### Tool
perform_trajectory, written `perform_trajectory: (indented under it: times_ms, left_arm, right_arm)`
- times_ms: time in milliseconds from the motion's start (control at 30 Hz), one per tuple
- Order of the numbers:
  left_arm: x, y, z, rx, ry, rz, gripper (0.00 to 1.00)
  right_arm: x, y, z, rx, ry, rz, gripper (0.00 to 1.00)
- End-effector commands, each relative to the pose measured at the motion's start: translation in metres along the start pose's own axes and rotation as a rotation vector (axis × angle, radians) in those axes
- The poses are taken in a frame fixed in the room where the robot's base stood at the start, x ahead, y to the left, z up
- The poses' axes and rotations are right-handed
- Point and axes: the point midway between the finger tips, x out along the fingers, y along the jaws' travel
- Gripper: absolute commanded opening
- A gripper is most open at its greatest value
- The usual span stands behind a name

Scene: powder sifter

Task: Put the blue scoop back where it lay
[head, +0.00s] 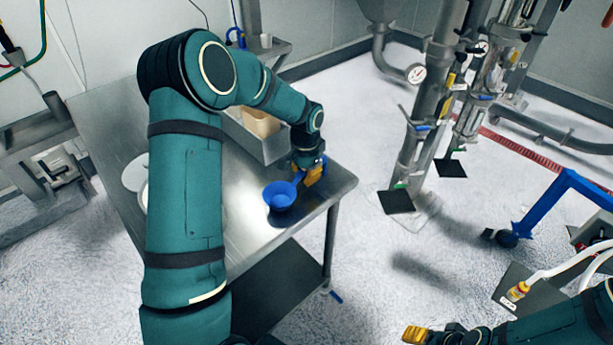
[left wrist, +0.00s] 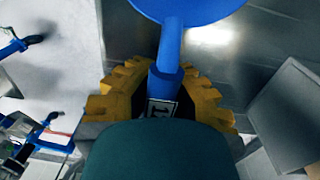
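The blue scoop (head: 279,196) is over the right end of the metal table, its bowl toward the table's front right corner. My left gripper (head: 311,174) is shut on the scoop's handle. In the left wrist view the handle of the scoop (left wrist: 172,40) runs between the yellow fingers, and the bowl is cut off at the top edge. A dark patch shows on the table below the bowl; I cannot tell whether the scoop touches the top. My right gripper (head: 416,334) is low at the bottom edge, with yellow fingertips, its opening unclear.
The metal table (head: 240,235) has bare top around the scoop. A metal bin with beige contents (head: 261,122) stands behind it. A white round item (head: 134,174) is partly hidden by my left arm. Steel pipework (head: 420,125) and a blue frame (head: 545,205) stand to the right.

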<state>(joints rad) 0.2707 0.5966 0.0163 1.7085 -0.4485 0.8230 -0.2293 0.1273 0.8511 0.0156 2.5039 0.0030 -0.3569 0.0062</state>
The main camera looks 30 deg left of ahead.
Motion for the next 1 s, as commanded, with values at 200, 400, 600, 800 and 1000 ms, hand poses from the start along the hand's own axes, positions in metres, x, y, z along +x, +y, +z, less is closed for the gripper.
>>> perform_trajectory:
  times_ms: [200,400,600,800,1000]
  left_arm:
    - [0.004,0.0,0.0,0.0,0.0,0.0,0.0]
    - [0.008,0.0,0.0,0.0,0.0,0.0,0.0]
    - [0.011,0.0,0.0,0.0,0.0,0.0,0.0]
    - [0.013,0.0,0.0,0.0,0.0,0.0,0.31]
    - [0.012,0.0,0.0,0.0,0.0,0.0,0.39]
  right_arm:
    - [0.003,0.001,0.0,0.0,0.0,0.0,0.58]
    - [0.005,0.002,0.0,0.0,0.0,0.0,0.58]
    - [0.007,0.003,0.0,0.0,0.0,0.0,0.58]
    - [0.007,0.003,0.001,0.0,0.0,0.0,0.58]
    - [0.007,0.003,0.001,0.0,0.0,0.0,0.58]
